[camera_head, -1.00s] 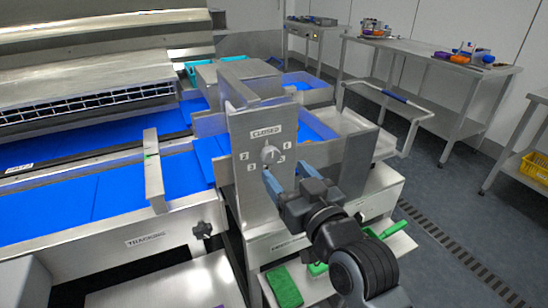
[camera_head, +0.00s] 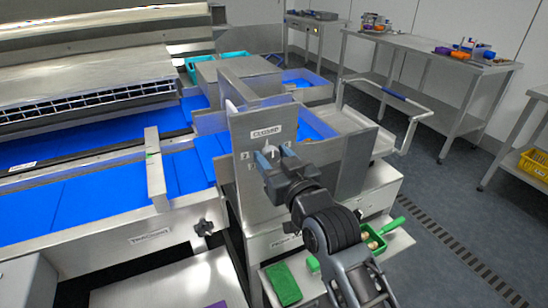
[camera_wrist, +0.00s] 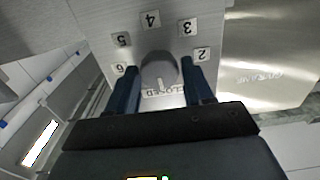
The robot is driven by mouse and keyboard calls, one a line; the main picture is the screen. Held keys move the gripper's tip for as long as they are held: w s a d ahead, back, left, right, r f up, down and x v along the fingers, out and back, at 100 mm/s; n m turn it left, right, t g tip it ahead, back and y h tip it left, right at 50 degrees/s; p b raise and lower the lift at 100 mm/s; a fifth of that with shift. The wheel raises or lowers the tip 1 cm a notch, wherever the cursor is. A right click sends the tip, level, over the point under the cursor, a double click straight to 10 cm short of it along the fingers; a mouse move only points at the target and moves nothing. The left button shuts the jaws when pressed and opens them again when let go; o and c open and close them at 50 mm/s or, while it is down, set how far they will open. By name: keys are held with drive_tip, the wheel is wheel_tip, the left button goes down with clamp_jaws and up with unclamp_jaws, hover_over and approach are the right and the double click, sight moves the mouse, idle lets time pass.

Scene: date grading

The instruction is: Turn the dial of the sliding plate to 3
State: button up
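The sliding plate (camera_head: 246,187) is an upright metal plate with a grey round dial (camera_wrist: 158,68). Numbers 2 to 6 and a CLOSED label (camera_wrist: 163,91) ring the dial in the wrist view. The white mark on the dial points at CLOSED. The number 3 label (camera_wrist: 187,27) is across the dial, beyond the 2. My gripper (camera_wrist: 163,88) is open, its blue fingers on either side of the dial, with no clear grip on it. In the head view my gripper (camera_head: 274,157) is in front of the dial (camera_head: 270,146) and partly hides it and some labels.
A blue conveyor belt (camera_head: 100,185) runs left of the plate. A metal side panel (camera_head: 357,160) stands right of my gripper. Metal tables (camera_head: 430,55) stand at the back right.

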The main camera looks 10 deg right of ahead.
drive_tip(key=c, duration=0.7)
